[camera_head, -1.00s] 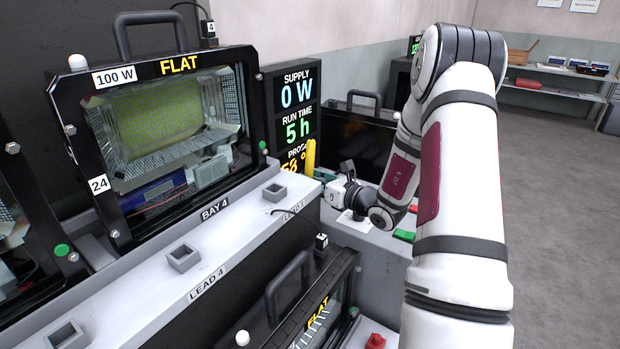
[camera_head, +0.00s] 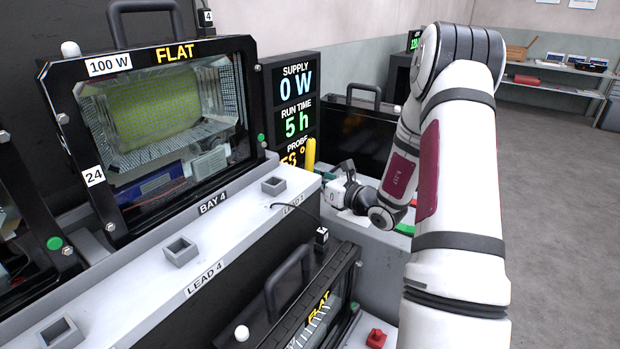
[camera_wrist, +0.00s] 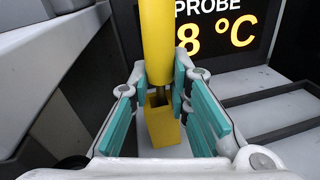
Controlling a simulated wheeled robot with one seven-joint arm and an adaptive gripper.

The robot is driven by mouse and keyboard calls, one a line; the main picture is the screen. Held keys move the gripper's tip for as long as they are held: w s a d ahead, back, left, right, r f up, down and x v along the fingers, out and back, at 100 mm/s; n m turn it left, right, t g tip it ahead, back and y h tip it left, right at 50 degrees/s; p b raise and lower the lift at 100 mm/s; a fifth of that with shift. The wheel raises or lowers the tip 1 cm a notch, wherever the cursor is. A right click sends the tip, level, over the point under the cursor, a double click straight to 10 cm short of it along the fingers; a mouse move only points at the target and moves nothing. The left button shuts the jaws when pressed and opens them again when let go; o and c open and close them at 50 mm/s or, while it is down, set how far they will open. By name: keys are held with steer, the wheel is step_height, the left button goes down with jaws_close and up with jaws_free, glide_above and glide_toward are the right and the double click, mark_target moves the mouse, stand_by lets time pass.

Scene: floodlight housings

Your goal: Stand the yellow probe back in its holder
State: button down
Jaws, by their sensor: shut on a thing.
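The yellow probe (camera_head: 310,153) stands upright in front of the supply display in the head view. In the wrist view its thick yellow body (camera_wrist: 157,42) is between the green pads of my gripper (camera_wrist: 160,82), which is shut on it. A thin dark rod extends below the body. Below it is a square yellow holder (camera_wrist: 163,128) with an open top. The rod's lower end is at the holder's mouth; I cannot tell how far inside it is. In the head view my gripper (camera_head: 334,182) is small and hides the holder.
A black display (camera_head: 293,110) stands just behind the probe. The bay ledge (camera_head: 225,232) with grey square sockets runs along the left. A framed floodlight housing (camera_head: 155,130) stands above it. A red part (camera_head: 376,338) is at lower right.

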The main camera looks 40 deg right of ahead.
mark_target(311, 149)
steer(key=shift+s+f, duration=0.15)
steer(key=shift+f, duration=0.45)
steer(key=shift+s+f+b, duration=0.1)
steer(key=shift+f+b, duration=0.2)
steer(key=shift+b, duration=0.1)
steer(key=shift+s+f+b, duration=0.1)
steer(key=shift+f+b, duration=0.3)
steer(key=shift+f, duration=0.05)
stand_by(1.0)
steer(key=shift+r, duration=0.1)
steer(key=shift+w+d+r+p, duration=0.1)
steer(key=shift+w+r+p, duration=0.1)
steer(key=shift+r+p, duration=1.2)
steer(key=shift+w+r+p, duration=0.1)
steer(key=shift+r+p, duration=1.55)
steer(key=shift+r, duration=2.35)
